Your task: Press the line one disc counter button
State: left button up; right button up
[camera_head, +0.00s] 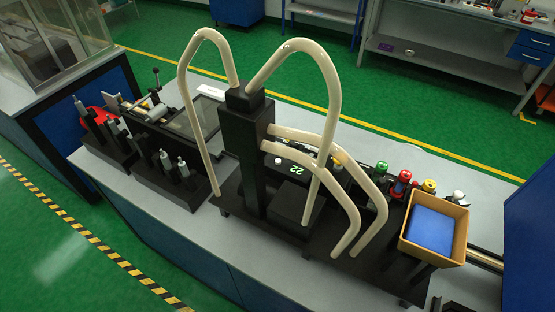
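A counter display with green digits reading 22 (296,169) sits on the bench, behind a low black box (291,203) and partly framed by beige tubes. A small round white knob or button (278,161) shows just left of the digits; I cannot tell whether it is the line one disc counter button. No label is readable. Neither of my grippers is in view, and nothing is seen touching the counter.
A black post (243,150) carries tall curved beige tubes (333,85) that arch over the counter area. A yellow bin with a blue inside (431,230) stands at right. Coloured-top items (404,179) stand behind it. Black fixtures (178,178) fill the bench's left.

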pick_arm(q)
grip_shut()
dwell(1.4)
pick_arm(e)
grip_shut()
